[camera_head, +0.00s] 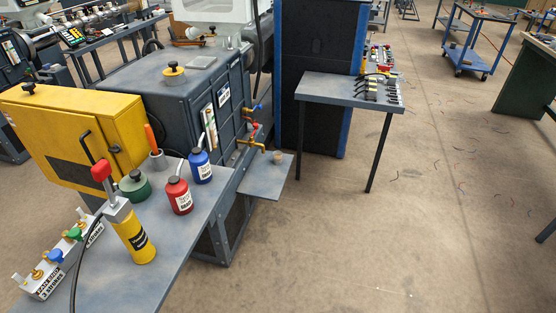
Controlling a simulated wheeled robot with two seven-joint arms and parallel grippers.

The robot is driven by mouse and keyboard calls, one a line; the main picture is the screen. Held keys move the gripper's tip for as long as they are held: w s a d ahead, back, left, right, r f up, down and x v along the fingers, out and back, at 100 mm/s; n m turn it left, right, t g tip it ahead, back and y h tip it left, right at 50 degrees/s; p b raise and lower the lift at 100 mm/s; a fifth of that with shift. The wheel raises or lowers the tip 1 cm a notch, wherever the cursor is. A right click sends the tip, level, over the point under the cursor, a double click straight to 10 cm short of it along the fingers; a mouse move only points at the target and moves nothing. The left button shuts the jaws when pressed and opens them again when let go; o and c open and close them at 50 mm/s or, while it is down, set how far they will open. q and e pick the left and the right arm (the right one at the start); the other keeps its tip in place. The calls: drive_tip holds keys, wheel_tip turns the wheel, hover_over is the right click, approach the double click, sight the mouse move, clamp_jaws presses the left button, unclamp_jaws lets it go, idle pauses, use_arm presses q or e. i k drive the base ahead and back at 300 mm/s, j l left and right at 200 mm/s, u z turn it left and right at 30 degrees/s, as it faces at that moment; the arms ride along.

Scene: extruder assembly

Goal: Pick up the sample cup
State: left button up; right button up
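A small brownish cup (277,157), which looks like the sample cup, stands upright on a low grey shelf (262,184) at the side of the big dark grey machine. It is close to a brass tap (252,145) that sticks out from the machine, just to the right of the tap's spout. The cup is small in the picture and I cannot tell what is in it. Neither of my grippers is in view.
A grey bench (190,250) at front left holds a red bottle (179,195), a blue bottle (200,166), a yellow cylinder (132,232) and a valve block (50,265). A tool table (335,88) stands behind. The floor (400,240) at right is mostly clear, with scattered wire scraps.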

sight(278, 158)
drive_tip(key=i+l, duration=0.25)
drive_tip(key=i, duration=0.2)
drive_tip(key=i+l+z, duration=0.15)
drive_tip(key=i, duration=0.3)
drive_tip(key=i+l, duration=0.3)
drive_tip(key=i, duration=0.15)
drive_tip(key=z, duration=0.05)
